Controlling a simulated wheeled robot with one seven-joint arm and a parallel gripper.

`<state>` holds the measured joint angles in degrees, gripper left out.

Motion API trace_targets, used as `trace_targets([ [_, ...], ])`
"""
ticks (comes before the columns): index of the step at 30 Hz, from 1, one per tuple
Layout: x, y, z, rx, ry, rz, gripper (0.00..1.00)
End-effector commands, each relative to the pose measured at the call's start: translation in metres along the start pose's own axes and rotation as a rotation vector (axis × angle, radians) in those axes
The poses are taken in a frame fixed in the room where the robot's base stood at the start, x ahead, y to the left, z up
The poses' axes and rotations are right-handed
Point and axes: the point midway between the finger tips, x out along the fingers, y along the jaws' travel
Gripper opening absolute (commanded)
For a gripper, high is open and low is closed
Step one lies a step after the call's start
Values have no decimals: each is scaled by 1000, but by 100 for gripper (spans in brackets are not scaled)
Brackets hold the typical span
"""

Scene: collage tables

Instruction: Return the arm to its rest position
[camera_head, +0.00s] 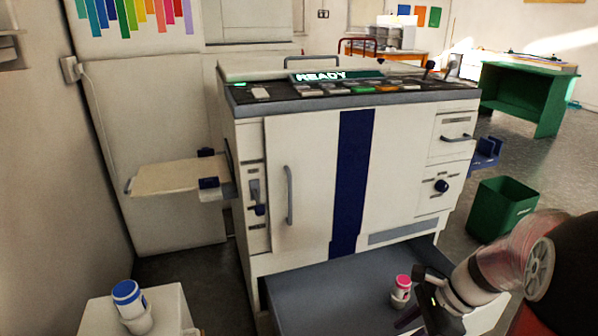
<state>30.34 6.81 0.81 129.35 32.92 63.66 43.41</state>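My arm comes in from the lower right. My gripper (413,296) is over the open grey drawer (325,300) at the foot of the big white machine. Its dark fingers look spread apart. A small white bottle with a pink cap (402,288) stands upright in the drawer, just left of the gripper. I see no clear grip on it, and whether a finger touches it cannot be told.
The white machine (300,190) has a lit "READY" panel (335,75) and a side tray (175,176). A blue-capped bottle (128,297) stands on a white stand (165,310) at lower left. A green bin (500,210) stands right of the machine, near a green table (525,95).

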Motion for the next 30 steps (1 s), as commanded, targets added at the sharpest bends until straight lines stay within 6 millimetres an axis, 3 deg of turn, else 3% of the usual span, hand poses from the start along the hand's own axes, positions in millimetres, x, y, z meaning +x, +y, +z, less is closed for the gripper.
trace_targets([
  [1,-6,6,14,-116,53,-1,32],
  [6,-21,28,47,-509,227,12,32],
  [18,-58,79,101,-1378,634,52,32],
  [24,-71,94,112,-1628,771,68,32],
  [30,-74,97,114,-1692,808,76,32],
])
